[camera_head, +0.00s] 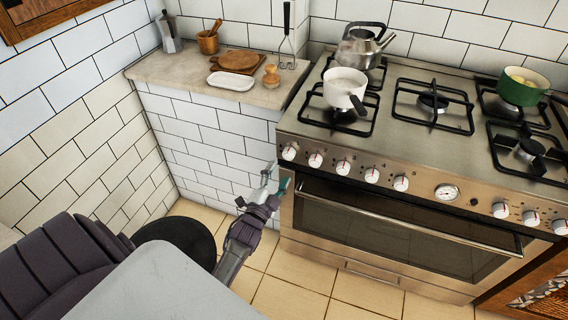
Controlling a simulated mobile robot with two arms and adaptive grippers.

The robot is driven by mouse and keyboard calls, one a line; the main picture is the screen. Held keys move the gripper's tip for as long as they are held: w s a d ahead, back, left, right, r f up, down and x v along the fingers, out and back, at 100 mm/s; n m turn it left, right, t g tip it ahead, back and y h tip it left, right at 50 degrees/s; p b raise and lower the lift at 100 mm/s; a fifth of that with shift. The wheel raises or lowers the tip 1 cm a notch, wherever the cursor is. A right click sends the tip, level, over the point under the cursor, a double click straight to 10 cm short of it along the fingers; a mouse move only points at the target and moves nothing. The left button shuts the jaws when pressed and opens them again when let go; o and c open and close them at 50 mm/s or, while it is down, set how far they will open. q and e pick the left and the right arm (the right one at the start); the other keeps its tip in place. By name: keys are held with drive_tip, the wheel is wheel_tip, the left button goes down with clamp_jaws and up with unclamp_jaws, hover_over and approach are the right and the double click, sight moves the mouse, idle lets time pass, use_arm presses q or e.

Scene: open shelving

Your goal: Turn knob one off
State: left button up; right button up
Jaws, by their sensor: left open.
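The stove (420,150) has a row of white knobs along its front panel. The leftmost knob (289,152) is at the panel's left end, with several others to its right; its number label is too small to read, and so is its exact setting. My left gripper (275,184) is open and empty, in front of the stove's left edge. It is below and slightly left of the leftmost knob and apart from it. My right gripper is not in view.
A white saucepan (345,86) stands on the front left burner, a steel kettle (360,50) behind it. A green pot (522,92) is at the right. The oven handle (400,222) sticks out below the knobs. A tiled counter (190,72) adjoins the stove's left side.

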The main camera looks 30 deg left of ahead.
use_arm(q)
drive_tip(key=v, duration=0.5)
drive_tip(key=shift+s+d, duration=0.1)
drive_tip(key=shift+s, duration=0.3)
drive_tip(key=shift+f, duration=0.15)
